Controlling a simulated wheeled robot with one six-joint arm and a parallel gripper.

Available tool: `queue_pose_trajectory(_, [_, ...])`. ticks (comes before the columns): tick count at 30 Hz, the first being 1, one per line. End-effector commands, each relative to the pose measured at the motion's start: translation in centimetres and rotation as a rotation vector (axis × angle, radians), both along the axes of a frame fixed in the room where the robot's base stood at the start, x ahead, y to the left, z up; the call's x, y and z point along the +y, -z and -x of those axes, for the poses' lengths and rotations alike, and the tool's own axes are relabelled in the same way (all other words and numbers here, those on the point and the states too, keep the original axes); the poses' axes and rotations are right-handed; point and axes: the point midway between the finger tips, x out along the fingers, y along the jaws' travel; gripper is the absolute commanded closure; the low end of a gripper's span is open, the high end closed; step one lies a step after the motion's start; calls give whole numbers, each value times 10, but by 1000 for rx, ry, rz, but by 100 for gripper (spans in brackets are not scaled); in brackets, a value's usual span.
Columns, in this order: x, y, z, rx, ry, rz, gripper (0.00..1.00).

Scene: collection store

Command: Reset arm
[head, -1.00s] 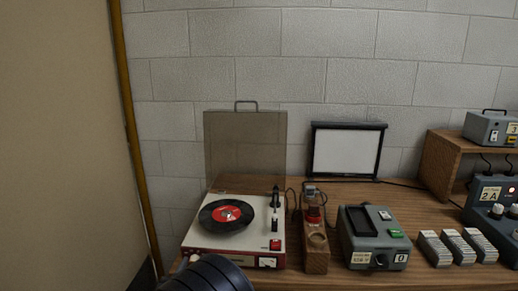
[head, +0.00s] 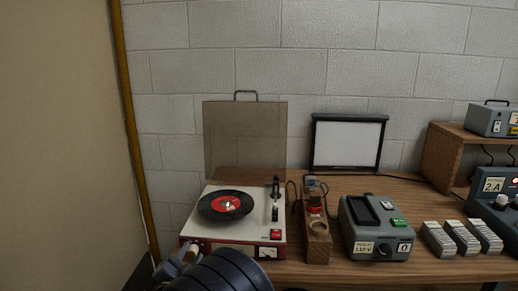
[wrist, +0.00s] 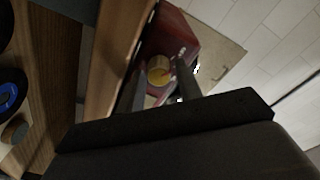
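My arm shows as a dark ribbed part at the bottom of the head view, in front of the red and cream record player (head: 215,248). My gripper (wrist: 160,85) shows in the wrist view as two dark grey fingers standing apart. A yellowish round knob-like piece (wrist: 158,72) appears between or beyond them, against a dark red body (wrist: 178,32); I see no grip on it. The record player's lid (head: 245,140) is up and a black record (head: 226,205) with a red label lies on it.
The wooden bench holds a wooden stand (head: 318,243), a grey device (head: 378,228), several grey slotted blocks (head: 461,238) and a control box (head: 495,203) at right. A small screen (head: 347,145) stands behind. A beige panel (head: 60,130) closes the left side.

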Motion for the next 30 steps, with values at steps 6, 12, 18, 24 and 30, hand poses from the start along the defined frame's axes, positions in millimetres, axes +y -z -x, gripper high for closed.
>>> queue_pose_trajectory(6, [7, 0, 42, 1, -4, 9, 66])
queue_pose_trajectory(12, [9, 0, 62, 0, -2, 9, 66])
queue_pose_trajectory(18, [9, 0, 66, 2, -1, 10, 66])
queue_pose_trajectory(24, [9, 0, 66, 1, 0, 11, 66])
queue_pose_trajectory(30, [6, -1, 66, 1, -14, 20, 66])
